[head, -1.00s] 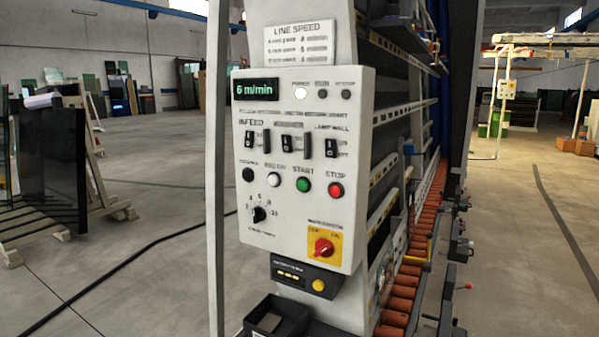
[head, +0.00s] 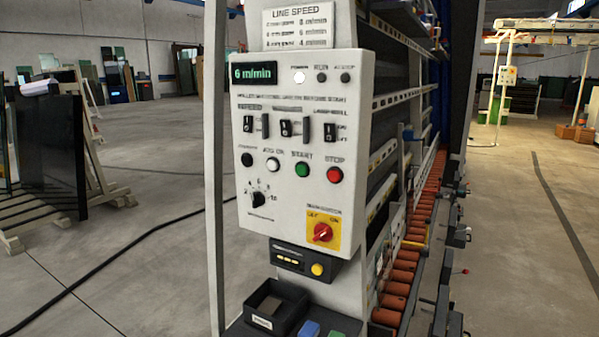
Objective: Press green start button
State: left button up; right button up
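The green start button (head: 302,170) sits on the white control panel (head: 270,228), under the label START. The red stop button (head: 334,174) is to its right and a white button (head: 273,164) is to its left. The display (head: 251,75) reads 6 m/min. The power lamp (head: 299,76) is lit white, and the two lamps to its right look dark. Neither of my grippers shows in the head view.
A red rotary switch on a yellow plate (head: 331,238) is below the stop button. A black box with a yellow button (head: 317,269) and an open black tray (head: 258,322) are under the panel. Orange rollers (head: 399,303) run along the right. Open floor (head: 160,285) lies left.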

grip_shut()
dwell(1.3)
